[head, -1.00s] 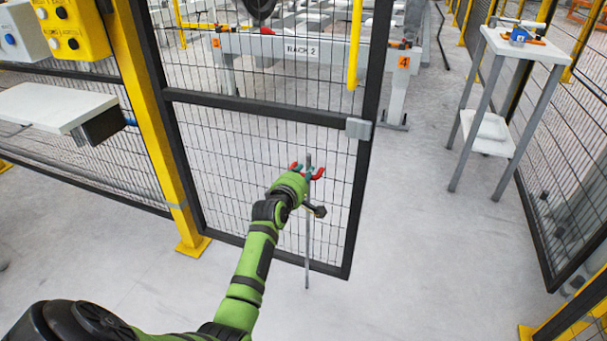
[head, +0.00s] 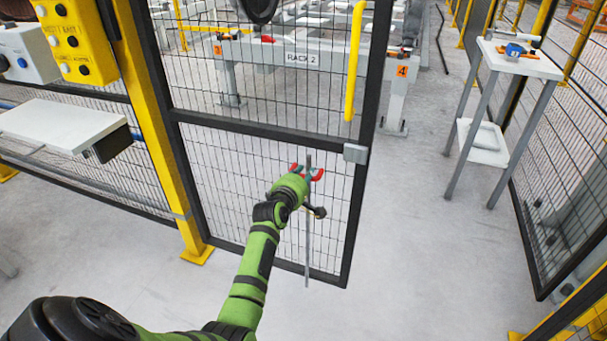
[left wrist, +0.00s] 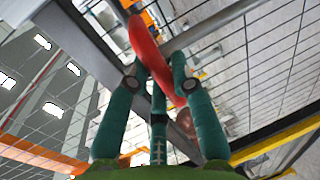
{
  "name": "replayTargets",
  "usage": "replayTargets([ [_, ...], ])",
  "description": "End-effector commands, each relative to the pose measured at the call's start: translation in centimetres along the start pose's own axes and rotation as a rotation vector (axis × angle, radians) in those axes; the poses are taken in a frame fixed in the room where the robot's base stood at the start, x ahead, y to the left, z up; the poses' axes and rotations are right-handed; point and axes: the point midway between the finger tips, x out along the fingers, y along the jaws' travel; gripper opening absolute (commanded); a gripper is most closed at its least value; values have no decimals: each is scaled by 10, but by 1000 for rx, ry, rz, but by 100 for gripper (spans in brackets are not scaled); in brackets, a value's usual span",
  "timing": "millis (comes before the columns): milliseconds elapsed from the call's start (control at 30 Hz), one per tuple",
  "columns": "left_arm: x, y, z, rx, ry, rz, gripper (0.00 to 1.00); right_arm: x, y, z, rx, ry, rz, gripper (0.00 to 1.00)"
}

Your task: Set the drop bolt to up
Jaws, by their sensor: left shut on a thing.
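The drop bolt (head: 308,240) is a thin grey upright rod on the mesh gate (head: 268,128), with a red handle (head: 317,175) near its top. Its top end is just below the gate's dark middle bar, and its lower end reaches slightly below the gate's bottom bar. My left gripper (head: 298,180) is at the red handle. In the left wrist view its teal fingers (left wrist: 155,88) are shut around the red handle (left wrist: 150,48), beside the grey rod (left wrist: 210,24). The gripper hides part of the rod and handle. My right gripper is not in view.
A yellow post (head: 160,130) stands left of the gate, with a white shelf (head: 60,128) and button boxes beyond it. A yellow pull handle (head: 355,60) and grey latch box (head: 356,153) are on the gate. Floor right of the gate is clear up to a small table (head: 520,60).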

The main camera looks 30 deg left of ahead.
Motion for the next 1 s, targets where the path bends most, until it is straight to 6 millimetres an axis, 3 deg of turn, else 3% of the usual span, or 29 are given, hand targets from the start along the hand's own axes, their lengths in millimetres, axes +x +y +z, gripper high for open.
replayTargets([
  [33,0,10,-1,-1,2,17,0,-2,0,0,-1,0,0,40],
  [333,0,11,-1,-1,3,22,0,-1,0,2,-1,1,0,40],
  [367,0,12,-1,-1,3,22,27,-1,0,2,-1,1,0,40],
  [400,0,12,-1,-1,3,22,43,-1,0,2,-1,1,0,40],
  [433,0,12,-1,-1,3,22,49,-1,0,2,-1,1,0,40],
  [767,-1,6,0,-1,1,10,49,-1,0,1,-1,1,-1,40],
  [1000,-24,4,0,-1,1,10,49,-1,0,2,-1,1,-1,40],
])
